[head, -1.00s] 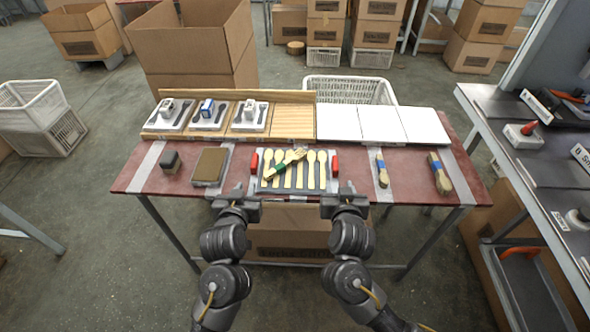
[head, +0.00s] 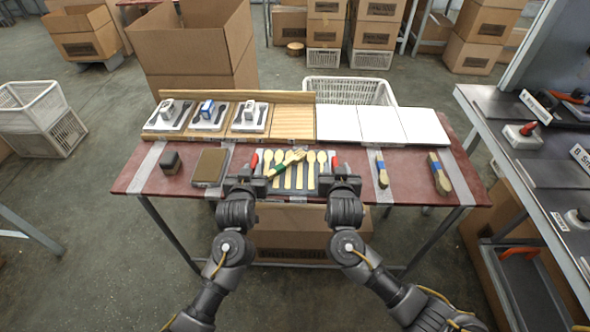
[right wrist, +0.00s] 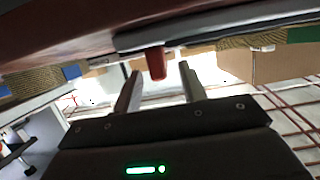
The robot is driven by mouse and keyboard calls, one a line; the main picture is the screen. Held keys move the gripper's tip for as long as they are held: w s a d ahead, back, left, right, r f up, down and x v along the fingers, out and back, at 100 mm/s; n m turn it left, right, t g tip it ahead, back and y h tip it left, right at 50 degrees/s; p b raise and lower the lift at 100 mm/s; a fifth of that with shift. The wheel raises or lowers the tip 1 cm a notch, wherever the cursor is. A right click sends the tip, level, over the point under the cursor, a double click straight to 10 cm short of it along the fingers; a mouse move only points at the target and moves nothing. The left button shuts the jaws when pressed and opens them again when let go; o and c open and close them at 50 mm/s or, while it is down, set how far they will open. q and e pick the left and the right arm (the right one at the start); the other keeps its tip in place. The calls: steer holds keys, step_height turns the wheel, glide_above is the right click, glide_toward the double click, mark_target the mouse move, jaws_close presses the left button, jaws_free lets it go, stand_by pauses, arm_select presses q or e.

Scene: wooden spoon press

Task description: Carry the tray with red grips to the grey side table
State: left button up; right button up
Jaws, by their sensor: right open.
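The tray with red grips (head: 281,184) lies on the red worktable with several wooden spoons on it, one with a green band lying across the others. A red grip (head: 253,161) shows at its left end and another (head: 335,162) at its right end. My left gripper (head: 244,178) is at the left grip; its jaws are too small to judge. My right gripper (head: 340,178) is at the right grip. In the right wrist view, my right gripper (right wrist: 159,78) is open, with the red grip (right wrist: 157,62) between its fingertips. The grey side table (head: 505,142) stands at the right.
Several white panels (head: 380,124) and a wooden rack (head: 294,122) line the worktable's back. A brown block (head: 210,166) lies left of the tray, brushes (head: 382,170) right of it. The side table carries panels and red-handled tools (head: 524,133). Floor shows between the tables.

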mark_target(253, 164)
arm_select(q)
steer(key=shift+x, duration=1.5)
arm_select(e)
steer(key=shift+x, duration=1.55)
arm_select(q)
steer(key=shift+c, duration=0.3)
arm_select(e)
steer(key=shift+c, duration=0.3)
arm_select(q)
jaws_close()
arm_select(e)
steer(key=c, duration=0.5)
jaws_close()
